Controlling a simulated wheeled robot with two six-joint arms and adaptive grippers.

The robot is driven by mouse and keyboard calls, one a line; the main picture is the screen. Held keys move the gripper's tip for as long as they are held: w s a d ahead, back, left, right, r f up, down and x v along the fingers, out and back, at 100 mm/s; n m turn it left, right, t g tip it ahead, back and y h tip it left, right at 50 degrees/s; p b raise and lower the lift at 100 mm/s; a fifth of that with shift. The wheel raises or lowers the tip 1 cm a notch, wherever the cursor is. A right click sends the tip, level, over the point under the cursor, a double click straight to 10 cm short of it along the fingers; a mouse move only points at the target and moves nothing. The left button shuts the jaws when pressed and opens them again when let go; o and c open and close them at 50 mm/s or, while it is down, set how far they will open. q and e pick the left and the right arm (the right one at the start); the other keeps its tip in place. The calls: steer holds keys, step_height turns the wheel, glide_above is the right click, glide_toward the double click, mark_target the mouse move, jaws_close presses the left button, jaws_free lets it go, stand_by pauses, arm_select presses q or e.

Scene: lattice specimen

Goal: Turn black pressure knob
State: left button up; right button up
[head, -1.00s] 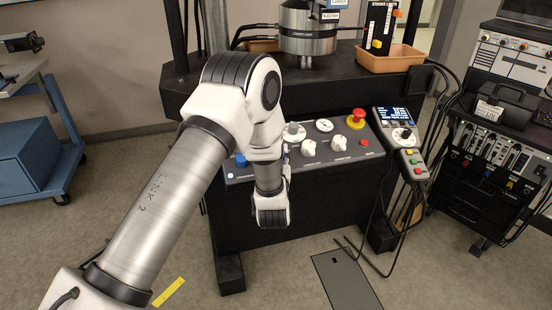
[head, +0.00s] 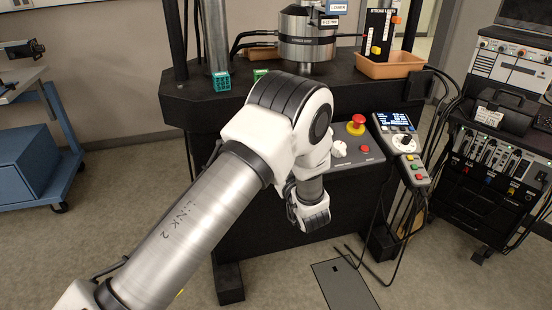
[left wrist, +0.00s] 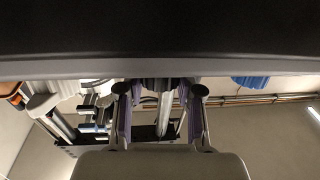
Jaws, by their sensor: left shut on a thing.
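In the left wrist view a dark ridged knob (left wrist: 160,84) stands out from the dark panel edge (left wrist: 60,68). My left gripper (left wrist: 160,92) is shut on this knob, with one finger at each side of it. In the head view my left arm covers most of the control panel (head: 372,160), and the black knob and the gripper's fingers are hidden behind it. How far the knob is turned cannot be told. My right gripper is in neither view.
On the panel's uncovered right part are a white knob (head: 339,149), a red mushroom button (head: 356,125) and a small red button (head: 365,149). A blue knob (left wrist: 250,80) sits to the right in the wrist view. A handheld controller (head: 403,142) hangs beside the panel.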

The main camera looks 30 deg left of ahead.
arm_select(q)
steer(key=o, duration=1.2)
steer(key=v, duration=0.7)
steer(key=shift+s+d, duration=0.15)
steer(key=shift+d, duration=0.05)
